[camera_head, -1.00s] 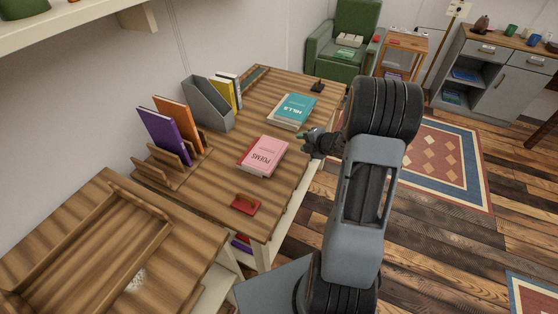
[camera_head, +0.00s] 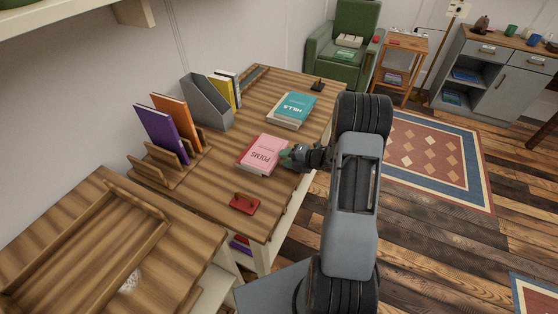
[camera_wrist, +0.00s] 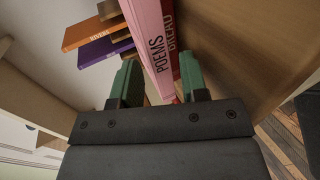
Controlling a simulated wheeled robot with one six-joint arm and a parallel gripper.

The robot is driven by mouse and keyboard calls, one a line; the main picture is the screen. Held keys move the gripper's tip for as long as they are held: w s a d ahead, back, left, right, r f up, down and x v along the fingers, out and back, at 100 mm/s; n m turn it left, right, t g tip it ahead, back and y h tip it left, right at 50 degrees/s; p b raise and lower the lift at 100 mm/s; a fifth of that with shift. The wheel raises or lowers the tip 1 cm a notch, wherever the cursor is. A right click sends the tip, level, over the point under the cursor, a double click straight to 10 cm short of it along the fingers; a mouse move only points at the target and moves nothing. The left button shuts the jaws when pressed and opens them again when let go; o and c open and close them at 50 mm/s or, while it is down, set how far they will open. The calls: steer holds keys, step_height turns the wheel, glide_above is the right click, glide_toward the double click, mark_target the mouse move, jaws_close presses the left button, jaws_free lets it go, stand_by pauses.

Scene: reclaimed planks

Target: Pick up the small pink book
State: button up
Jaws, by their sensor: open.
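The pink book (camera_head: 262,152), titled POEMS, lies flat on a red book on the wooden desk (camera_head: 205,185). In the wrist view the pink book's spine (camera_wrist: 152,45) faces me, with the red book (camera_wrist: 173,62) against its right side. My gripper (camera_head: 287,157) is at the right edge of this stack. Its green fingers (camera_wrist: 157,78) are open, and the pink and red books' edges show between them in the wrist view. I cannot tell whether either finger touches a book.
A teal book (camera_head: 294,108) lies on another book farther back. A red object with a handle (camera_head: 244,204) is nearer. A rack with a purple book (camera_head: 162,136) and an orange book (camera_head: 177,120), and a grey file holder (camera_head: 207,103), stand along the wall.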

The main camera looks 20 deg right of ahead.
steer(key=shift+b+x, duration=0.55)
steer(key=shift+x, duration=0.6)
jaws_close()
step_height(320, 180, up, 2)
steer(key=shift+r+p, duration=0.25)
steer(key=shift+p, duration=0.65)
steer(key=p+v, duration=0.4)
steer(key=v, duration=1.1)
steer(key=shift+f, duration=0.35)
steer(key=shift+s, duration=0.1)
